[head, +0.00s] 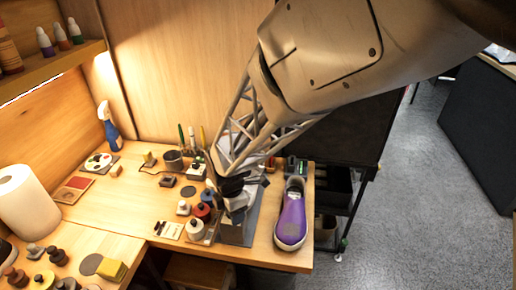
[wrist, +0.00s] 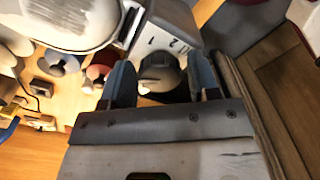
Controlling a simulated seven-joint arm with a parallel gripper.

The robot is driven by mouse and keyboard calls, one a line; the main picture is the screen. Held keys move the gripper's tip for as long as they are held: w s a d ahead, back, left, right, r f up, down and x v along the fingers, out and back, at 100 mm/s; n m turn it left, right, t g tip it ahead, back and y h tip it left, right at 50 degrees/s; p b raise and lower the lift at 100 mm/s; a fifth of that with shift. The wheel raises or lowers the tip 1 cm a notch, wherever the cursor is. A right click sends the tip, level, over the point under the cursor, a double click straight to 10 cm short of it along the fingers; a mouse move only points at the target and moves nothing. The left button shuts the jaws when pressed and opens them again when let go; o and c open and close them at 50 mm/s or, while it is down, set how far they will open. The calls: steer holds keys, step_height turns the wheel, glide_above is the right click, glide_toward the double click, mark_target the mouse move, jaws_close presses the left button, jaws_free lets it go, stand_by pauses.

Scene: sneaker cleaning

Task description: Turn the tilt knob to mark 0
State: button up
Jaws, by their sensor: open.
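The tilt knob (wrist: 160,76) is a dark round knob on a pale panel (wrist: 170,25) with small dark marks, one of which looks like a 1. In the wrist view my gripper (wrist: 163,68) is open, with one finger on each side of the knob. I cannot tell whether the fingers touch it. Which mark the knob points to is not clear. In the head view my gripper (head: 236,186) is low over the grey stand (head: 236,236), and my arm hides the knob.
A purple sneaker (head: 291,218) lies right of the stand. Pots with dark knobs, including a red one (head: 202,211) and a white one (head: 196,229), stand close on the left. A pale rounded shape (wrist: 65,18) fills the wrist view's upper left. The wooden table (head: 130,205) has free room farther left.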

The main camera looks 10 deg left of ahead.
steer(key=shift+m, duration=2.1)
steer(key=shift+m, duration=2.3)
steer(key=shift+m, duration=2.3)
steer(key=shift+m, duration=0.3)
steer(key=shift+m, duration=2)
